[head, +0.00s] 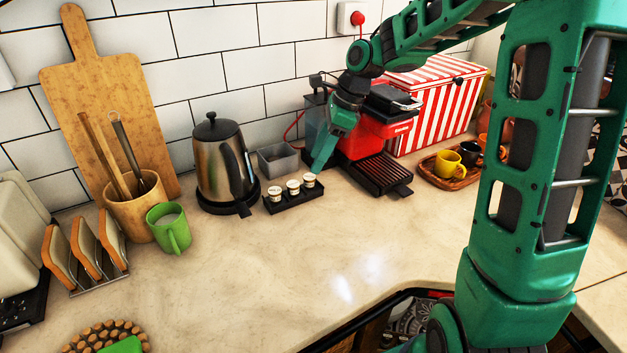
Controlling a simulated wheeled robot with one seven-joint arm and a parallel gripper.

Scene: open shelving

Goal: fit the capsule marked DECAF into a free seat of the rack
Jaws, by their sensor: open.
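A small black rack (292,201) lies on the counter in front of the wall. Several seats cannot be made out, but three white-topped capsules (293,187) stand in a row on it. Their markings are too small to read, so I cannot tell which is DECAF. My gripper (319,170) is open, pointing down just behind and right of the rack's right end. Its fingers overlap in this view, and no capsule shows between them. Whether it touches anything is unclear.
A grey open bin (279,162) stands behind the rack, and a steel kettle (222,165) stands left of it. A red coffee machine (372,140) stands close on the right. A wooden tray (432,175) with cups is farther right.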

